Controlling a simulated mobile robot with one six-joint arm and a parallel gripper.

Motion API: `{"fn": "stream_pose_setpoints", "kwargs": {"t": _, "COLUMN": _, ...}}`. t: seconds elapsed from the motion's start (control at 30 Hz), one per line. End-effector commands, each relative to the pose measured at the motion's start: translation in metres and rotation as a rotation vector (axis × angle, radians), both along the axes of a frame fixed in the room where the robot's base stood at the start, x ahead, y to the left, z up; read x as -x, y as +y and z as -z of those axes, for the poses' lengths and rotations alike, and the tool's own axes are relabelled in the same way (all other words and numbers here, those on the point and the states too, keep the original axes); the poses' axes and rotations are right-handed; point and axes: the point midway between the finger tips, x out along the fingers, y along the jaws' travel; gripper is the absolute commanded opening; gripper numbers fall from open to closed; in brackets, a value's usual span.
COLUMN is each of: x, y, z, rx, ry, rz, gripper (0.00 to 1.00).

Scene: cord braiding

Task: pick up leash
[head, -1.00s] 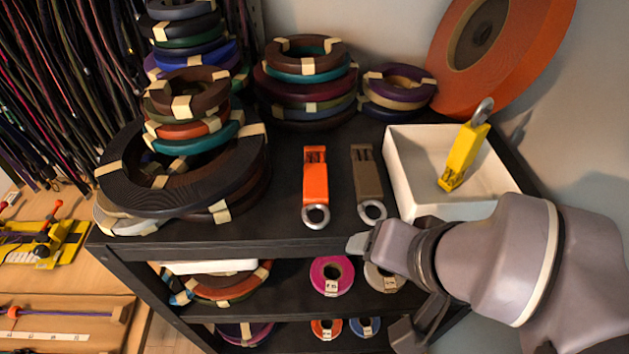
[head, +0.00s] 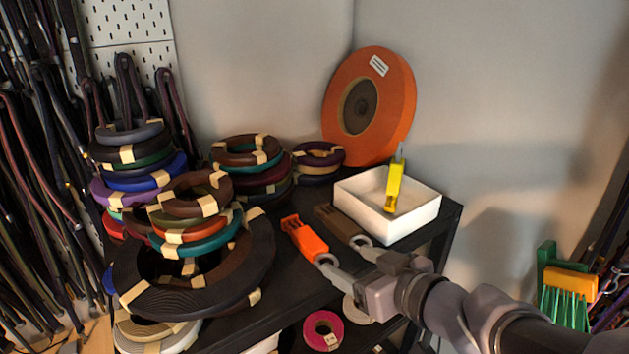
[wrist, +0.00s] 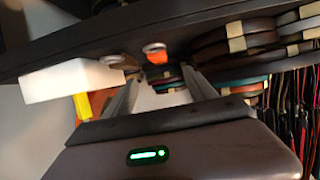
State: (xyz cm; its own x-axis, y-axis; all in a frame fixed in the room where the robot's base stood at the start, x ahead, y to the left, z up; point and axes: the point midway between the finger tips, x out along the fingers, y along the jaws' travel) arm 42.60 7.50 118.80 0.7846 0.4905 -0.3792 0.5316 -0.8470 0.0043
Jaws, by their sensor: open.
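I cannot single out one thing as the leash. An orange clip-like piece with a metal ring (head: 306,238) and a brown one (head: 336,220) lie on the black shelf top (head: 310,285). A yellow one (head: 394,186) leans upright in a white tray (head: 419,215). My gripper (head: 347,261) is open and empty at the shelf's front edge, its fingers close to the rings of the orange and brown pieces. In the wrist view the gripper (wrist: 159,76) is open, with the orange piece (wrist: 157,57) beyond the fingers; contact cannot be told.
Stacked cord coils (head: 195,225) fill the shelf's left side. A large orange spool (head: 388,105) stands behind the tray. Many cords (head: 30,210) hang at far left. A pink roll (head: 323,330) sits on a lower shelf. A green and orange tool (head: 565,285) is at right.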

Motion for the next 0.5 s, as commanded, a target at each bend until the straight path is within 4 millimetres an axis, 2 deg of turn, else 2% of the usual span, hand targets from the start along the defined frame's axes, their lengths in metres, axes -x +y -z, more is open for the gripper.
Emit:
{"fn": "stream_pose_setpoints", "kwargs": {"t": 0.1, "x": -0.016, "y": 0.015, "z": 0.003, "rx": -0.003, "ry": 0.014, "rz": -0.01, "gripper": 0.65}}
{"fn": "stream_pose_setpoints", "kwargs": {"t": 0.3, "x": -0.064, "y": 0.043, "z": 0.037, "rx": 0.001, "ry": 0.0, "rz": -0.008, "gripper": 0.65}}
{"fn": "stream_pose_setpoints", "kwargs": {"t": 0.5, "x": -0.089, "y": 0.058, "z": 0.045, "rx": 0.002, "ry": 0.0, "rz": -0.004, "gripper": 0.65}}
